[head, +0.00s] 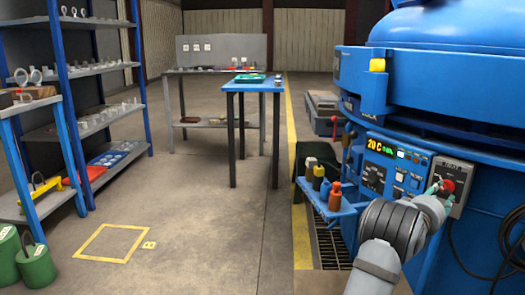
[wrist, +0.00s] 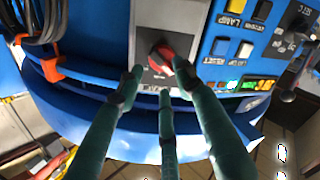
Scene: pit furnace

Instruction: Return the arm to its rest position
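My gripper (head: 437,187) is at the front of the blue furnace's control panel, at the right of the head view. In the wrist view its three dark green fingers (wrist: 160,78) are spread apart, with nothing seen held between them. Their tips are close to a red rotary knob (wrist: 162,57) on a grey plate, one on either side and one below it. Whether any tip touches the knob is hard to tell. The red knob also shows in the head view (head: 448,186), just beyond the fingers. My arm reaches up from the bottom right.
The blue furnace (head: 440,75) fills the right side. A small blue shelf with bottles (head: 335,196) stands out left of my arm. A cable (wrist: 42,25) hangs beside the knob plate.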

